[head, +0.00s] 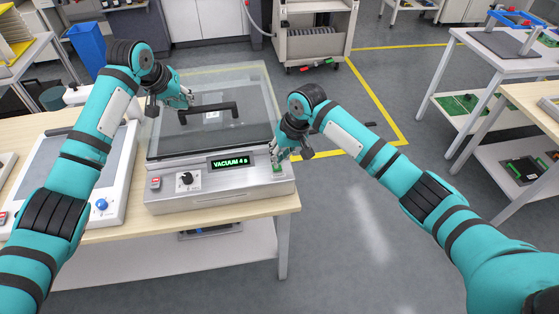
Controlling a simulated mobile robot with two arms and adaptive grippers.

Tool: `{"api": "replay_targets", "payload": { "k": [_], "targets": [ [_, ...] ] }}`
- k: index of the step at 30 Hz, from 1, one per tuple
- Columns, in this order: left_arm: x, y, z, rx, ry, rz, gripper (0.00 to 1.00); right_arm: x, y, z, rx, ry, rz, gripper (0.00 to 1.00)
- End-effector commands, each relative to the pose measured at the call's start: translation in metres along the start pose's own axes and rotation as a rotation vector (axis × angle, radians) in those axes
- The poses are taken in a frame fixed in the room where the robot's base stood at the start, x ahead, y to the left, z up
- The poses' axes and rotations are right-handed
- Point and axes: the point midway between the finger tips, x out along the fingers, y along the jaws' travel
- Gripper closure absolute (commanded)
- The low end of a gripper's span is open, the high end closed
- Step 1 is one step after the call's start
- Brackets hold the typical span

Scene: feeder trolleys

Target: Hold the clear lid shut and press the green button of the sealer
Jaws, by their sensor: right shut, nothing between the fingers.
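The sealer (220,190) is a silver box on a wooden-topped bench, with a black knob, a red switch and a lit green display (231,162) reading "VACUUM" and a digit that looks like 4. Its clear lid (240,90), with a black handle (208,113), lies over the dark chamber and looks shut. My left gripper (186,98) is at the lid's left part, near the handle; I cannot tell whether it touches. My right gripper (277,160) is shut and empty, fingers pointing down at the green button (277,169) on the sealer's right front, which they partly hide.
A white machine with a blue knob (101,205) stands left of the sealer on the bench (270,205). A grey trolley (315,45) stands behind, and tables with boards (500,45) are at the right.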

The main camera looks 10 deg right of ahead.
Motion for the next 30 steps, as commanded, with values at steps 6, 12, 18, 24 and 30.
{"api": "replay_targets", "payload": {
  "k": [6, 12, 18, 24, 30],
  "targets": [
    [0.002, -0.001, 0.002, -0.001, -0.006, -0.002, 1.0, -0.018, -0.004, -0.004, 0.001, 0.003, -0.002, 1.0],
    [0.002, -0.001, 0.002, -0.001, -0.006, -0.002, 1.0, -0.033, -0.009, -0.007, 0.0, 0.003, -0.002, 1.0],
    [0.002, -0.001, 0.002, -0.001, -0.006, -0.002, 1.0, -0.043, -0.011, -0.008, 0.001, 0.002, -0.002, 1.0],
    [0.002, -0.001, 0.002, -0.001, -0.006, -0.002, 1.0, -0.043, -0.011, -0.008, 0.001, 0.002, -0.001, 1.0],
    [-0.001, 0.0, 0.0, -0.001, -0.005, -0.002, 1.0, -0.043, -0.011, -0.008, 0.001, 0.002, -0.001, 1.0]
  ]
}}
